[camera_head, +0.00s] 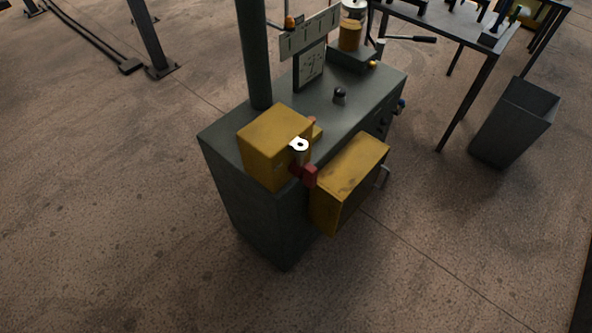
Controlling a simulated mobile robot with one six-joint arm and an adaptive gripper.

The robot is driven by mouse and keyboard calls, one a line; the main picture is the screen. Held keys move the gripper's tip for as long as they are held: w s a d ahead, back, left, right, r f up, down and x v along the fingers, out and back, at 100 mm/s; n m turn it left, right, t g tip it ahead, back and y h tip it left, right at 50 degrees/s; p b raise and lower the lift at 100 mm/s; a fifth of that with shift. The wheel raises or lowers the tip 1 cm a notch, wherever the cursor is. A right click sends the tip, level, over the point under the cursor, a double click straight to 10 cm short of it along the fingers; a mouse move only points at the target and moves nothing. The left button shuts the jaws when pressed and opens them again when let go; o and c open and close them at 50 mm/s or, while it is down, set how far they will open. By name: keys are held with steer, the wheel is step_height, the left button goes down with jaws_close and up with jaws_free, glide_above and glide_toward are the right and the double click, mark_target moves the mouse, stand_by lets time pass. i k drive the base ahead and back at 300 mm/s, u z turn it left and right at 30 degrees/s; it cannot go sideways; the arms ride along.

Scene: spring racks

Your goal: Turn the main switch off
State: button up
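A yellow box (268,143) sits on the near left corner of a dark grey cabinet (246,212). A red part (304,174), which looks like the main switch handle, is on the box's right-hand face, low down. A small white ring-shaped piece (299,145) shows just above the red part. The picture is too small to tell the switch's position. My gripper is not in view.
A second yellow box (350,183) hangs on the cabinet's right side, with a metal handle (384,177). A dark post (254,55) rises behind the switch box. A grey bin (514,122) and a table (455,28) stand at right. The floor in front is clear.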

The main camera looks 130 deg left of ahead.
mark_target(308, 172)
steer(key=u, duration=2.35)
steer(key=i, duration=0.65)
steer(key=u, duration=1.35)
